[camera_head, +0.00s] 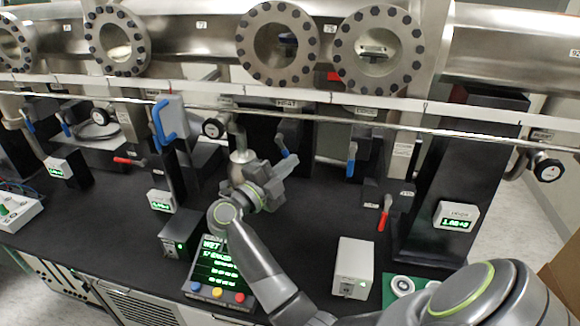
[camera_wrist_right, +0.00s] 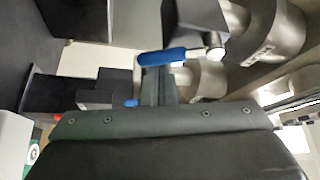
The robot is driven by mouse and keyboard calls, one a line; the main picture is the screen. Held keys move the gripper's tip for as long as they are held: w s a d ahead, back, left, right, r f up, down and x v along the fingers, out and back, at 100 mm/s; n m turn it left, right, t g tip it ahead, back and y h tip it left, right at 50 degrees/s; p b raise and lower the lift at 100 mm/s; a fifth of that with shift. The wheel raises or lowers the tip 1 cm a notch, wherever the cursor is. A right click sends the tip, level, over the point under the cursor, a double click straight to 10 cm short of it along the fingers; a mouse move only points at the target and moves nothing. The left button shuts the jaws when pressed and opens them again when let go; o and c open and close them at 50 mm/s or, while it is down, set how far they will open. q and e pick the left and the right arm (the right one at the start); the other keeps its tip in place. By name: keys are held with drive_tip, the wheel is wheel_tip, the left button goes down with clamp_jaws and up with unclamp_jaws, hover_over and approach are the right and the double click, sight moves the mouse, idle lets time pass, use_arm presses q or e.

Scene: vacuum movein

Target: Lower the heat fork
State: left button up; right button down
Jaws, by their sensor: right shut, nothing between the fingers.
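The HEAT label (camera_head: 287,103) is on the vacuum line behind the bench. My right gripper (camera_head: 288,163) is just below this handle, shut and empty. In the right wrist view the shut fingers (camera_wrist_right: 158,88) point at a blue handle (camera_wrist_right: 163,57), which lies across their tips. I cannot tell whether they touch. The handle's lower end is close to the gripper in the head view. My left gripper is out of view.
Another blue handle (camera_head: 351,159) and a red handle (camera_head: 384,213) are to the right. A large blue handle (camera_head: 162,122) is to the left. A metal rail (camera_head: 440,133) crosses above the bench. A display box (camera_head: 217,268) and a grey box (camera_head: 354,266) stand in front.

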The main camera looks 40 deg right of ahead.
drive_tip(key=m, duration=0.1)
drive_tip(key=w+a+m+y+b, duration=0.1)
drive_tip(key=m, duration=0.1)
drive_tip(key=w+m+y, duration=0.1)
drive_tip(key=shift+a+f+m+g+b, duration=0.3)
drive_tip(key=shift+a+f+g+b, duration=0.05)
drive_tip(key=shift+f+g, duration=0.05)
drive_tip(key=shift+r, duration=0.1)
idle(0.5)
